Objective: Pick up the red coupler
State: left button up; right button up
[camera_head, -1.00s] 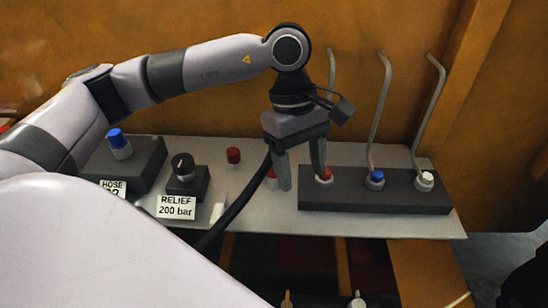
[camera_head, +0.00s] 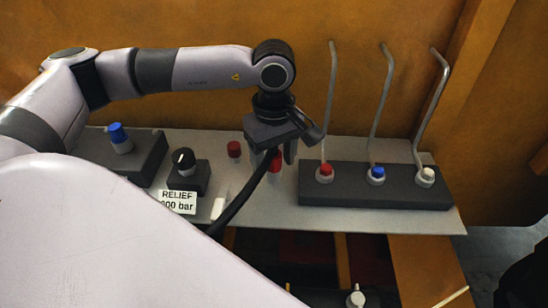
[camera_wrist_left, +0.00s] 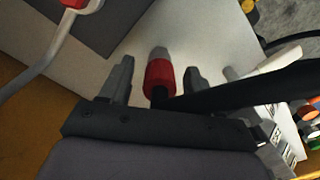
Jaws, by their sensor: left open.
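The red coupler (camera_head: 276,163) is on the end of a black hose, near the middle of the grey shelf. It is partly hidden by my left gripper (camera_head: 274,156) in the head view. In the left wrist view the red coupler (camera_wrist_left: 160,78), with a grey tip, lies between the two open fingers of my left gripper (camera_wrist_left: 157,82). A gap shows on each side, so the fingers look apart from it. My right gripper is not in view.
A dark block (camera_head: 375,189) carries red, blue and white capped fittings with bent metal pipes behind. A red cap (camera_head: 233,149), a black relief knob (camera_head: 184,160) and a blue fitting (camera_head: 117,134) stand to the left. The black hose (camera_head: 240,197) runs down-left.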

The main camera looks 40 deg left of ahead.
pick_arm(q)
grip_shut()
jog(key=shift+r, duration=0.15)
notch_tip(320, 180, up, 20)
dwell(0.5)
